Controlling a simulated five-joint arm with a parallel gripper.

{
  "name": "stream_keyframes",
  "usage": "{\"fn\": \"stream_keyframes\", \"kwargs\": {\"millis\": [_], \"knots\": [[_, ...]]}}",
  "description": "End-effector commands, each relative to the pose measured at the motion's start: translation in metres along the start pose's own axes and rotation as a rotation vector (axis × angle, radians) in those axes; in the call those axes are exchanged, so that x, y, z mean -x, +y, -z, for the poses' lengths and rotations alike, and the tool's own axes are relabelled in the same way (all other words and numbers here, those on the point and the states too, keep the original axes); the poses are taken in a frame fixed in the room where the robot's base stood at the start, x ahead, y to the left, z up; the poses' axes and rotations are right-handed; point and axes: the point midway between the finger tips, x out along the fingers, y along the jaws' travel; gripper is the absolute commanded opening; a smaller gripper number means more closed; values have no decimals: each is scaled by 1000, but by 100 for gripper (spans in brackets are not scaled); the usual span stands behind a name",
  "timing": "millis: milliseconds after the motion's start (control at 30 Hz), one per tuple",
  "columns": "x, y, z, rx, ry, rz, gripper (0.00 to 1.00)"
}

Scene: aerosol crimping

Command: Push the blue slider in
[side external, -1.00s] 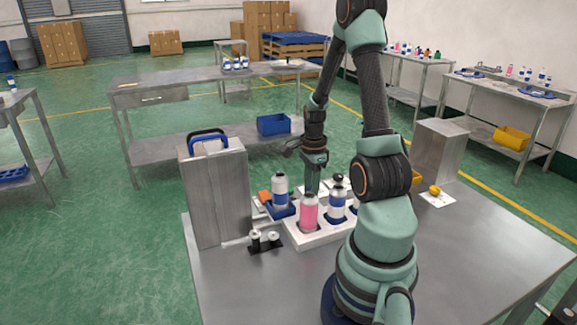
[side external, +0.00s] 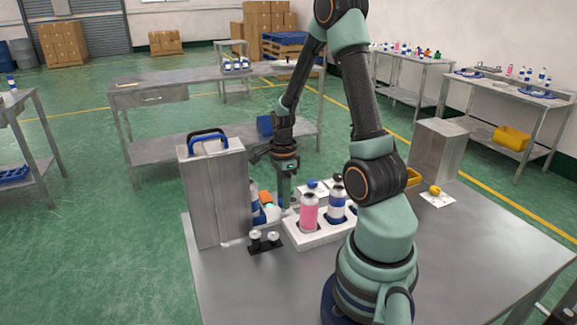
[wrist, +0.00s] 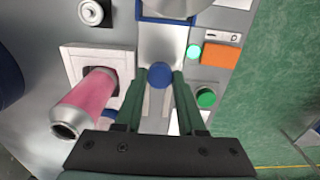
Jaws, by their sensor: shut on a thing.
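The blue slider (wrist: 190,20) shows at the top of the wrist view as a blue-edged carrier under a round grey can (wrist: 163,10). A round blue knob (wrist: 160,75) sits on the pale strip in front of it, between my fingertips. My gripper (wrist: 159,80) is shut on this knob. In the side view, my gripper (side external: 283,203) reaches down just right of the steel cabinet (side external: 215,195). The can with its blue band (side external: 256,205) stands against the cabinet's right side and is partly hidden by it.
A white tray (side external: 322,233) holds a pink bottle (side external: 309,213) and a blue-and-white bottle (side external: 336,207) close to my gripper. A black stand (side external: 265,246) with small pale parts lies in front. An orange block (wrist: 220,53) and a green button (wrist: 206,97) lie right of the knob.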

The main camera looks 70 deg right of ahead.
Motion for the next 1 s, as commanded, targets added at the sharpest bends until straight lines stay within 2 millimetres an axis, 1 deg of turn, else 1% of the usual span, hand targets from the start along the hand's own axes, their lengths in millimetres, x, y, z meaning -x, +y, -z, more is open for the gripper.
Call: {"fn": "stream_keyframes", "kwargs": {"millis": [167,200,233,267,567,667,767,867,1000], "knots": [[1,0,0,-1,0,-1,0],[1,0,0,-1,0,-1,50],[1,0,0,-1,0,-1,62],[1,0,0,-1,0,-1,69],[1,0,0,0,0,0,69],[5,0,0,0,0,1,69],[15,-1,0,0,0,4,69],[32,-1,0,0,-1,6,69],[61,-2,0,0,-1,9,69]]}}
